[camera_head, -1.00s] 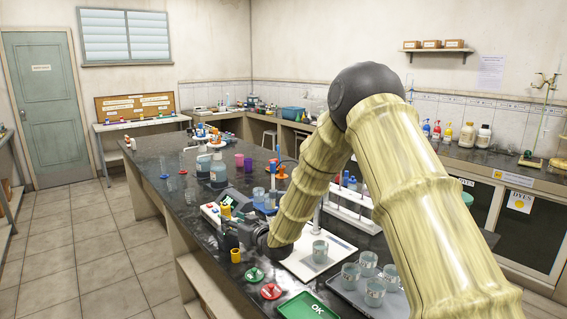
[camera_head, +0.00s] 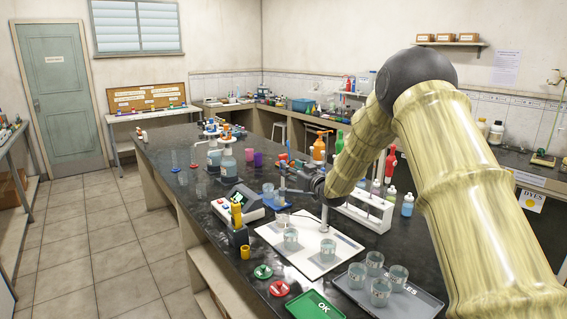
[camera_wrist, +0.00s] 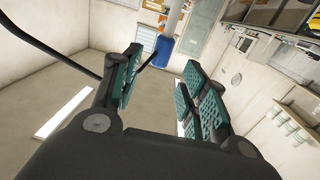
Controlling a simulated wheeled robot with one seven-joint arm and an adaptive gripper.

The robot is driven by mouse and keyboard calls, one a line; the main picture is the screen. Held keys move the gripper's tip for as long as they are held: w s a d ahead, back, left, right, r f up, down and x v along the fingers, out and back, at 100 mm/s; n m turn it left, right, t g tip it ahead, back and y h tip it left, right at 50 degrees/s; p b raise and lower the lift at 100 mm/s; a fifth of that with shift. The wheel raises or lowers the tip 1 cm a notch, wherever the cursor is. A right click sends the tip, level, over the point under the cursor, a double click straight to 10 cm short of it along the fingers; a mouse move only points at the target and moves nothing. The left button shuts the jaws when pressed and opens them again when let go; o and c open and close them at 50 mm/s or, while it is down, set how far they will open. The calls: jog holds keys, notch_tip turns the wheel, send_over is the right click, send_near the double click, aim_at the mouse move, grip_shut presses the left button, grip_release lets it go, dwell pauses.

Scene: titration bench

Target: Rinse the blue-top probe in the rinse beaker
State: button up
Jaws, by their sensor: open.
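My gripper (camera_head: 285,181) is over the bench, right of the meter and behind the white board; its open fingers (camera_wrist: 155,95) look empty in the wrist view. A blue cylinder (camera_wrist: 163,50) shows beyond the fingers, with a pale rod above it and a thin dark cable nearby; I cannot tell whether it is the blue-top probe. A yellow-top probe (camera_head: 236,214) stands in a dark holder by the meter. A beaker (camera_head: 291,239) stands on the white board (camera_head: 300,262); I cannot tell which beaker is the rinse beaker.
The meter (camera_head: 238,201) stands left of the gripper. A samples tray (camera_head: 422,303) with several beakers is at front right. A green OK pad (camera_head: 314,306) and red and green discs lie in front. A white rack (camera_head: 367,210) with bottles stands to the right.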

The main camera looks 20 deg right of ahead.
jog(key=shift+p+x, duration=0.9)
jog(key=shift+x, duration=2.55)
grip_shut()
